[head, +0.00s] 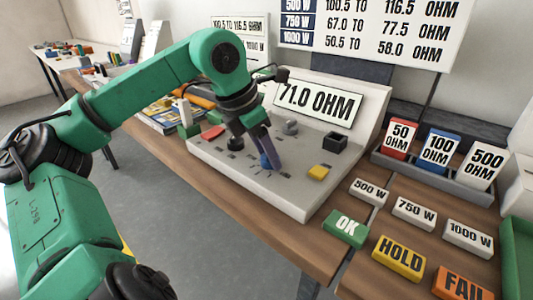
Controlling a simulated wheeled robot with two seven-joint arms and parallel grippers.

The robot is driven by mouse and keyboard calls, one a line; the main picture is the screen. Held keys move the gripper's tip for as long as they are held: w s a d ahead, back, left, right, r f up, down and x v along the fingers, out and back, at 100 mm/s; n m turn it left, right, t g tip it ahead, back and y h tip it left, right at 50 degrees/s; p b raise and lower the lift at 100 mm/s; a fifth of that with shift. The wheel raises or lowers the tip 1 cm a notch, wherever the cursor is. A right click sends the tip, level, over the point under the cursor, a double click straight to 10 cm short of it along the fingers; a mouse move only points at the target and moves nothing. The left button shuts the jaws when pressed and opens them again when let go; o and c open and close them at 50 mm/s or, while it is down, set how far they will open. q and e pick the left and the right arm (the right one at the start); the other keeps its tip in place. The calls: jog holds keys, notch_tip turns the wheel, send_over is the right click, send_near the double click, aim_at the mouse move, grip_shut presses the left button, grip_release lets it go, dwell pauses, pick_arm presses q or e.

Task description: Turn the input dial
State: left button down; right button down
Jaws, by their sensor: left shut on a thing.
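The tester console (225,155) is a pale sloped box on the wooden bench, with a display (318,103) reading 71.0 OHM. My left arm reaches over it from the left. My left gripper (266,158) points down at the console top and is shut on a small blue dial (265,161); the fingers hide much of it. A dark round knob (235,144) stands left of the gripper and a grey knob (290,127) behind it. My right gripper is not in view.
Resistance blocks stand in a rack (440,175) at right. OK (346,228), HOLD (399,258), FAIL (462,284) and wattage blocks lie in front. A chart (372,30) stands behind.

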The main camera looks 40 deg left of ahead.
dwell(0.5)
pick_arm(q)
jog(key=shift+c, duration=1.5)
grip_release()
jog(key=shift+s+a+r, duration=0.1)
jog(key=shift+r, duration=0.3)
jog(key=p+v, duration=0.2)
jog(key=v, duration=1.1)
jog(key=shift+s+r+p, duration=0.3)
jog(key=shift+r+p, duration=0.05)
jog(key=shift+p, duration=0.05)
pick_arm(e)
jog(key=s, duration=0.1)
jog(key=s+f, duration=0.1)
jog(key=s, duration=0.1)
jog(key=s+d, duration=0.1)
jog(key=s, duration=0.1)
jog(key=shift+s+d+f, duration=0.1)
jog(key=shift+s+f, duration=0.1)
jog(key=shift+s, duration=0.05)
